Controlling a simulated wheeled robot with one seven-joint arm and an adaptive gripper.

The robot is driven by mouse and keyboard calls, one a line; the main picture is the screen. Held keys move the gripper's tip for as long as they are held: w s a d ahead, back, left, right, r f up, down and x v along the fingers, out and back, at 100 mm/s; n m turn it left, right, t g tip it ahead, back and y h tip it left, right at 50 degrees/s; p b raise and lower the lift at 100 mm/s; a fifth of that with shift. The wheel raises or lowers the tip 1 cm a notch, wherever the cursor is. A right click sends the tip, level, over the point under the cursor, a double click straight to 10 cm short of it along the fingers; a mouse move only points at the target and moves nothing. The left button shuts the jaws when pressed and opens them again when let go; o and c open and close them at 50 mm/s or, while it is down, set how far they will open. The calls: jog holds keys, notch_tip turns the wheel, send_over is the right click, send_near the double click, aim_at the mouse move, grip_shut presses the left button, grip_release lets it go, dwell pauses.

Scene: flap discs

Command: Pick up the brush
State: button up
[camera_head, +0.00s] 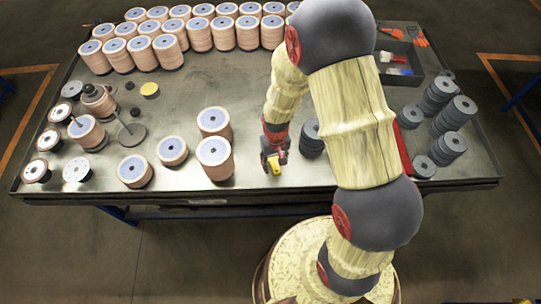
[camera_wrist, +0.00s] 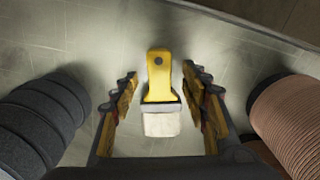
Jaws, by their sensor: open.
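The brush (camera_wrist: 160,92) has a yellow handle with a dark hole, a metal band and pale bristles. In the wrist view it lies on the metal table between the two fingers of my gripper (camera_wrist: 161,105), its handle pointing away. My gripper is open, with a finger on either side of the brush and a visible gap on each side. In the head view my gripper (camera_head: 274,160) is low over the front middle of the table, and a bit of the yellow brush (camera_head: 275,166) shows at its tips.
Dark disc stacks (camera_wrist: 45,115) stand close to the left of my gripper in the wrist view, and a pinkish stack (camera_wrist: 290,120) stands close to the right. The table (camera_head: 250,100) has many disc stacks along the back. A dark tray (camera_head: 398,62) with tools is at the back right.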

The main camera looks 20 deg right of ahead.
jog(key=shift+f, duration=0.6)
jog(key=shift+c, duration=0.2)
grip_shut()
